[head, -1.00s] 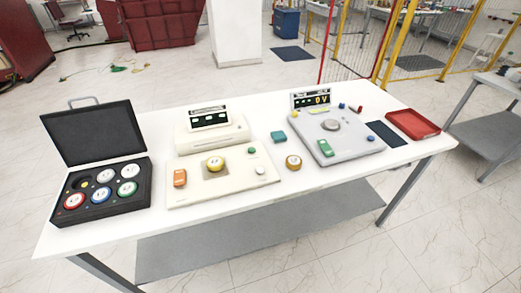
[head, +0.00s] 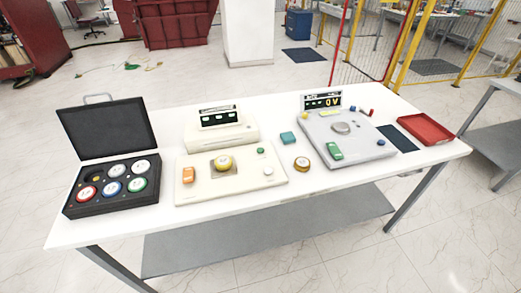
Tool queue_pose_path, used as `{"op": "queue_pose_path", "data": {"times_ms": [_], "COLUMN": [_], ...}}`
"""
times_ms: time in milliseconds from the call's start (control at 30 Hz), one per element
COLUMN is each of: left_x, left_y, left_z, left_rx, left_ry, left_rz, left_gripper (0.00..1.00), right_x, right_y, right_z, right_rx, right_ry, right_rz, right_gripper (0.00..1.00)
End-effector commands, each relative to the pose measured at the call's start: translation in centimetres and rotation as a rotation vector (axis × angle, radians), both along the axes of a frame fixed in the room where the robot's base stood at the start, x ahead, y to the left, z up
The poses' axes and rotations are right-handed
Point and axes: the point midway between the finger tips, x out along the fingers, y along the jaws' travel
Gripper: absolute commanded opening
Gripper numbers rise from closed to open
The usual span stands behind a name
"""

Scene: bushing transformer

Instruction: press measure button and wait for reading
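A cream device stands left of centre on the white table. It has a dark display (head: 219,117) with small green-white characters and a low front plate (head: 224,193). The plate carries an orange block (head: 188,175), a yellow-ringed disc (head: 223,164), a green button (head: 261,150) and a white button (head: 267,170). A grey device (head: 362,150) at right has a display (head: 322,101) showing a yellow "0V", a green block (head: 334,151), a grey disc (head: 342,128) and a blue button (head: 381,142). I cannot tell which button is labelled measure. Neither gripper is in view.
An open black case (head: 110,208) with several coloured discs is at the table's left. A yellow-ringed disc (head: 302,164) and a teal block (head: 288,138) lie between the devices. A dark mat (head: 401,139) and a red tray (head: 425,129) are at right. The front table strip is clear.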

Motion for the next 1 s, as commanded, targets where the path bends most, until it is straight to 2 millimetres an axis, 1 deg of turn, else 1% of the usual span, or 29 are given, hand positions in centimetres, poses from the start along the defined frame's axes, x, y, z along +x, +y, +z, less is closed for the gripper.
{"op": "queue_pose_path", "data": {"times_ms": [33,200,233,1000], "left_x": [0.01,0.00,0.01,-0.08], "left_y": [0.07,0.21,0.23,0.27], "left_z": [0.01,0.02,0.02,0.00], "left_rx": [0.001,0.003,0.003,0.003], "left_ry": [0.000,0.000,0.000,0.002], "left_rz": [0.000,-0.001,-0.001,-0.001], "left_gripper": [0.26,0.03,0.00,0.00], "right_x": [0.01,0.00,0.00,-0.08], "right_y": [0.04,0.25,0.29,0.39], "right_z": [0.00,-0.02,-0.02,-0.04], "right_rx": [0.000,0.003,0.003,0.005], "right_ry": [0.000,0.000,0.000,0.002], "right_rz": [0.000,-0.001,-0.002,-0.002], "right_gripper": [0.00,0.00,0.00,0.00]}}
